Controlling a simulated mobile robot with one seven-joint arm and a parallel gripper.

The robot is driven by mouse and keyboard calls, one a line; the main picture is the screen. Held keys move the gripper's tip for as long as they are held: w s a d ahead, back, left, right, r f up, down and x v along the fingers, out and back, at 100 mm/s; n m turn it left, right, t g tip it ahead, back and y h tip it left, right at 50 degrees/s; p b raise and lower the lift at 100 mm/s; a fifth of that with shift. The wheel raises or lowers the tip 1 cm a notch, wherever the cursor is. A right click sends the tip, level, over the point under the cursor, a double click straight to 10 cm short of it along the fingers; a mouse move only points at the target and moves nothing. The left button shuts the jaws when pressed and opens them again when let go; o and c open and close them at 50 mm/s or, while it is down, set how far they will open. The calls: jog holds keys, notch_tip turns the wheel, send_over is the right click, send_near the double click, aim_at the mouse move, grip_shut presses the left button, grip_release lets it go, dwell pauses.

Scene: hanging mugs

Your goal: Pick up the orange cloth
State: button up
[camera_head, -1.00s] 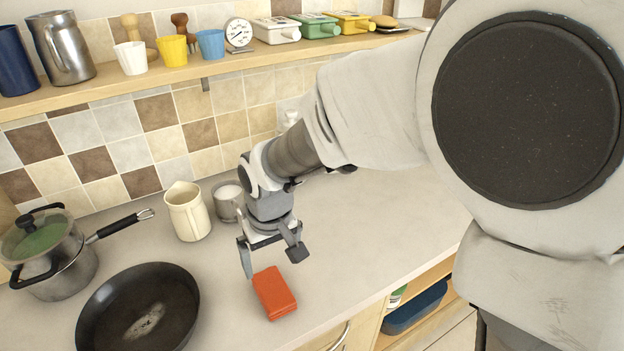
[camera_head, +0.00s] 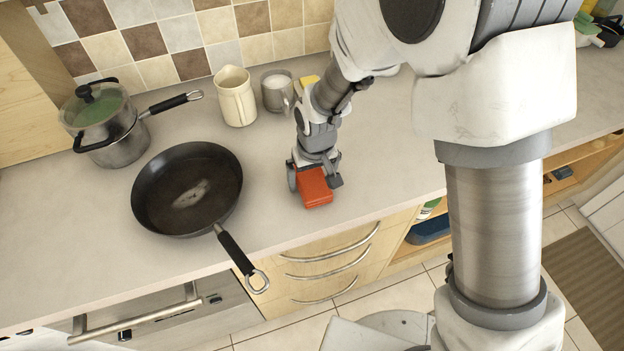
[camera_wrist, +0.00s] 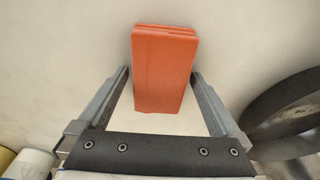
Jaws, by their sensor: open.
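The orange cloth (camera_head: 314,188) is a folded flat block lying on the counter, right of the frying pan. My gripper (camera_head: 315,182) is low over it, with one finger on each side. In the wrist view the cloth (camera_wrist: 165,65) lies between and beyond the two fingertips of my gripper (camera_wrist: 160,76). The fingers are apart, and a strip of counter shows beside the cloth near each tip. Part of the cloth's far end is hidden by my gripper in the head view.
A black frying pan (camera_head: 190,205) stands left of the cloth, its handle past the counter's front edge. A lidded pot (camera_head: 105,125), a cream jug (camera_head: 236,97) and a grey mug (camera_head: 277,92) stand behind. The counter (camera_head: 385,175) to the right is clear.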

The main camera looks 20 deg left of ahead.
aim_at(315, 176)
jog(key=c, duration=1.2)
jog(key=shift+r, duration=0.55)
jog(key=r, duration=0.1)
jog(key=d+r, duration=0.1)
jog(key=r, duration=0.1)
jog(key=shift+r, duration=0.3)
jog(key=d+r, duration=0.2)
jog(key=d, duration=0.1)
jog(key=d+r, duration=0.2)
jog(key=d, duration=0.2)
jog(key=d+r, duration=0.2)
jog(key=d, duration=0.1)
jog(key=shift+d+r, duration=0.15)
jog(key=shift+d, duration=0.2)
